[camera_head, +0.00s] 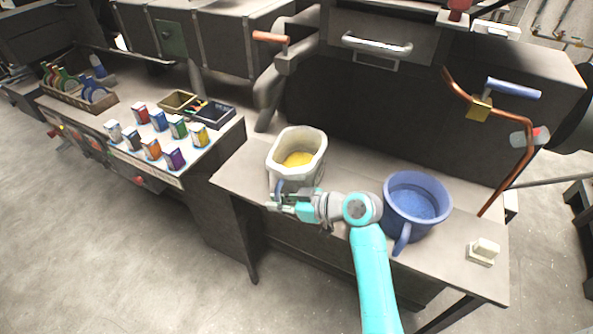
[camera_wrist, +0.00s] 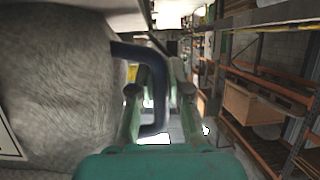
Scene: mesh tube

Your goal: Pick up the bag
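The bag is a cream-white sack-like container (camera_head: 288,168) with yellow contents, upright on the bench in the head view. In the wrist view the bag's grey woven side (camera_wrist: 60,90) fills the left. A dark blue handle (camera_wrist: 160,85) sticks out from it. My gripper (camera_head: 278,200) is at the handle on the bag's near side, low beside the bag. In the wrist view my gripper (camera_wrist: 163,78) has its fingers apart, with the handle between them. A gap shows between the handle and the right finger.
A blue pot (camera_head: 416,205) with blue contents stands right of my gripper on the same bench. A small white block (camera_head: 484,250) lies farther right. A dark machine body (camera_head: 400,110) stands behind the bag.

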